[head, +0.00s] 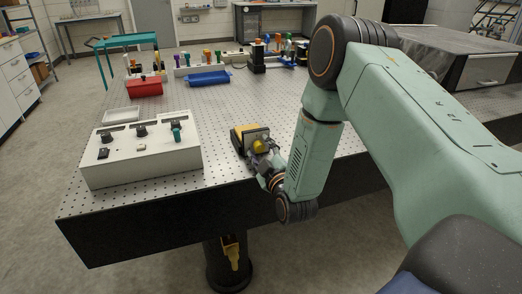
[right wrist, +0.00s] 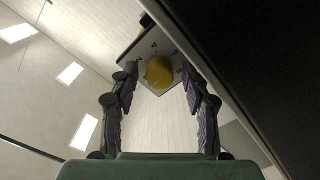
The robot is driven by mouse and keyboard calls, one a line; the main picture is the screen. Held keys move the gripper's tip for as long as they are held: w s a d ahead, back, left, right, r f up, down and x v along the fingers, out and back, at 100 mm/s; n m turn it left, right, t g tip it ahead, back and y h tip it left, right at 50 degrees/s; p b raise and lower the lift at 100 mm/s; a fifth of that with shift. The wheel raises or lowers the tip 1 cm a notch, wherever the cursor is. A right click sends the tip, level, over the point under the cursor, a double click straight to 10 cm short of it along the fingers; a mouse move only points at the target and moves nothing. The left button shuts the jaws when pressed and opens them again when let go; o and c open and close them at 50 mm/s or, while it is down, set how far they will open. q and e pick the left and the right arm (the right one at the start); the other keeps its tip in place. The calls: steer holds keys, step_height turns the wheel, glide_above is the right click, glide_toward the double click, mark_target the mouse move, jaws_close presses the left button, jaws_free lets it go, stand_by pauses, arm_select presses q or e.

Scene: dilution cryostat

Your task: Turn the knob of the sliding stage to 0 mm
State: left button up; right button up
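The sliding stage (head: 237,139) is a small black and yellow unit near the front edge of the perforated table. Its pale front plate (head: 256,133) faces my right arm and bears a round yellow knob (head: 260,146). In the head view the right gripper (head: 264,161) is just in front of the knob. My left gripper is not in view.
A white control box (head: 140,165) with several dark knobs and a teal one stands left of the stage. A small white tray (head: 121,115), a red bin (head: 144,88) and a blue tray (head: 208,78) lie farther back. The table (head: 225,110) between is mostly clear.

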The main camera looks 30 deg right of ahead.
steer(key=v, duration=1.2)
stand_by(0.6)
steer(key=s+a+f+m+g+y, duration=0.25)
steer(key=s+f+g, duration=0.25)
steer(key=f, duration=0.3)
steer(key=s+a+f+m+g+y, duration=0.1)
steer(key=s+a+f+m+g, duration=0.35)
steer(key=f, duration=0.45)
steer(key=s+a+f+g, duration=0.1)
steer(key=s+g, duration=0.3)
steer(key=s, duration=0.5)
steer(key=s+a+f+g, duration=0.2)
steer(key=s+f+g, duration=0.2)
steer(key=s, duration=0.6)
steer(key=shift+a+f, duration=0.25)
steer(key=shift+a, duration=0.05)
